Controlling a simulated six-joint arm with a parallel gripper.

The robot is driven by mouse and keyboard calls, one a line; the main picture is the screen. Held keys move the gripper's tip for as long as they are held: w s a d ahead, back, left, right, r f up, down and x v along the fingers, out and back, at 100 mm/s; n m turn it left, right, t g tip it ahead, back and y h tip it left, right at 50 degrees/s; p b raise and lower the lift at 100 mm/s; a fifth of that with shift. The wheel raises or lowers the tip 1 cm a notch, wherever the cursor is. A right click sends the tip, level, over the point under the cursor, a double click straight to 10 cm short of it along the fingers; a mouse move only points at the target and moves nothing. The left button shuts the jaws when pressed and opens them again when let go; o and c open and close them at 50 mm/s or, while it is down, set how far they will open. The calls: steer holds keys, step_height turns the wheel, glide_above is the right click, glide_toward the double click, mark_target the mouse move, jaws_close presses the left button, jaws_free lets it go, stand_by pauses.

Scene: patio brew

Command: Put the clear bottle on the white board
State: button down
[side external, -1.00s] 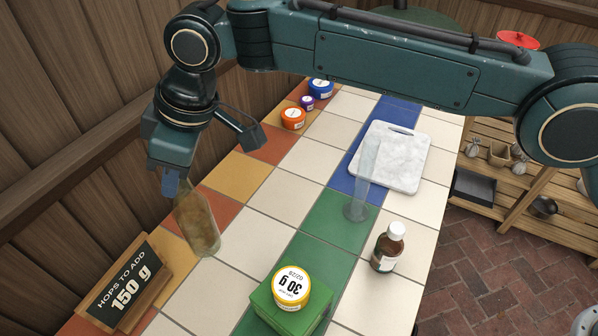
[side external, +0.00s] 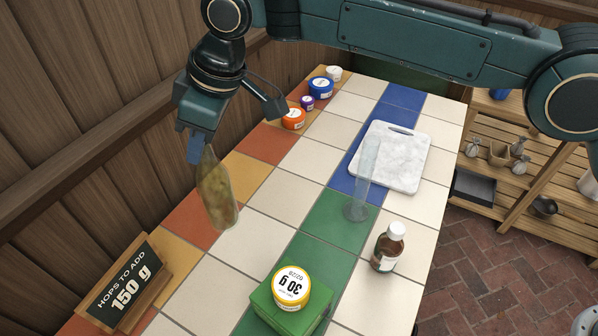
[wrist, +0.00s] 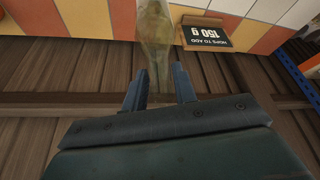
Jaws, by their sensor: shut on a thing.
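The clear bottle (side external: 216,192), with murky yellowish-brown contents showing through, hangs slightly tilted below my gripper (side external: 196,150) at the left of the side external view. My gripper is shut on the bottle's neck. The bottle appears to be above the tiles at the table's left edge. In the wrist view the bottle (wrist: 155,35) extends away past the two fingers of my gripper (wrist: 160,88). The white board (side external: 390,157), a marbled slab with a handle slot, lies flat on the blue and white tiles toward the far right, with nothing on it.
A clear, tall cylinder (side external: 361,185) stands just in front of the board. A brown bottle with a white cap (side external: 388,248) stands at right. A yellow-lidded jar (side external: 291,287) sits on a green box (side external: 262,300). A hops sign (side external: 126,283) stands front left; several small jars (side external: 293,119) are at the back.

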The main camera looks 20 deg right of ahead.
steer(key=w+d+r+m+t+h, duration=0.1)
steer(key=w+d+r+m, duration=0.15)
steer(key=w+d, duration=0.6)
steer(key=w+d+r+m, duration=0.2)
steer(key=w+d+r, duration=0.1)
steer(key=d, duration=1.1)
steer(key=w+d+r+m+t+h, duration=0.1)
steer(key=w+d+r+m, duration=0.3)
steer(key=d, duration=0.7)
steer(key=w+d+m, duration=0.2)
steer(key=d, duration=1.3)
step_height(320, 180, down, 19)
steer(key=shift+s+a+f+t+h, duration=0.15)
steer(key=shift+s+t+h, duration=0.15)
steer(key=shift+h, duration=0.1)
steer(key=shift+f, duration=0.1)
steer(key=c, duration=1.1)
jaws_free()
